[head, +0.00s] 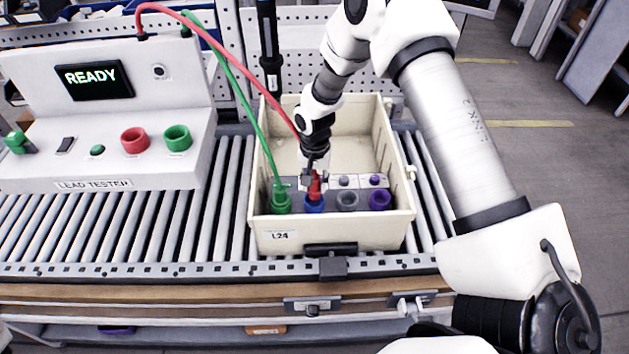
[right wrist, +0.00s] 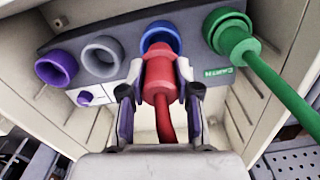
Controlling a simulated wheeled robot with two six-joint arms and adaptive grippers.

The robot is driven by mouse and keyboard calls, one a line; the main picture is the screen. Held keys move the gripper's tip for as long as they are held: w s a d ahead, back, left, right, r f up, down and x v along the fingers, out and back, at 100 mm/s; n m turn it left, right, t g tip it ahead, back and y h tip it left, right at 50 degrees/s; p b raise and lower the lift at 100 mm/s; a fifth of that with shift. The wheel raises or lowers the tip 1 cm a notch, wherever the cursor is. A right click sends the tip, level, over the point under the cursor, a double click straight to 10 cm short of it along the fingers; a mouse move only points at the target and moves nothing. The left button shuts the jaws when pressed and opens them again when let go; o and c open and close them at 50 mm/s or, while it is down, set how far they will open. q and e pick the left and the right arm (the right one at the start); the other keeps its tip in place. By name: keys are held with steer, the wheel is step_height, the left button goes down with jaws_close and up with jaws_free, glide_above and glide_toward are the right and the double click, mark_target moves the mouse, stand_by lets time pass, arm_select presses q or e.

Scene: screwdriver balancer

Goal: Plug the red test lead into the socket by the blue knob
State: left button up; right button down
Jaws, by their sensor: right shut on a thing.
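My right gripper (head: 314,181) is shut on the red plug of the red test lead (head: 268,98) inside the cream bin. In the right wrist view the red plug (right wrist: 158,80) sits between the fingers, its front end at the blue-ringed socket (right wrist: 160,37). How deep it sits in the ring cannot be told. The blue ring also shows in the head view (head: 314,206), below the plug. A small purple-blue knob (right wrist: 85,98) is on a white plate near the grey and purple sockets. My left gripper is not in view.
A green plug (right wrist: 236,42) with its green lead stands in the neighbouring socket. Grey (head: 347,201) and purple (head: 380,200) sockets stand on the other side. The bin (head: 283,241) walls surround the sockets. The lead tester (head: 95,184) reads READY.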

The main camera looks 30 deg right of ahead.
steer(key=shift+f, duration=0.15)
steer(key=shift+f+b, duration=1)
steer(key=shift+f, duration=0.9)
steer(key=c, duration=0.7)
jaws_free()
steer(key=shift+c, duration=0.2)
step_height(320, 180, up, 12)
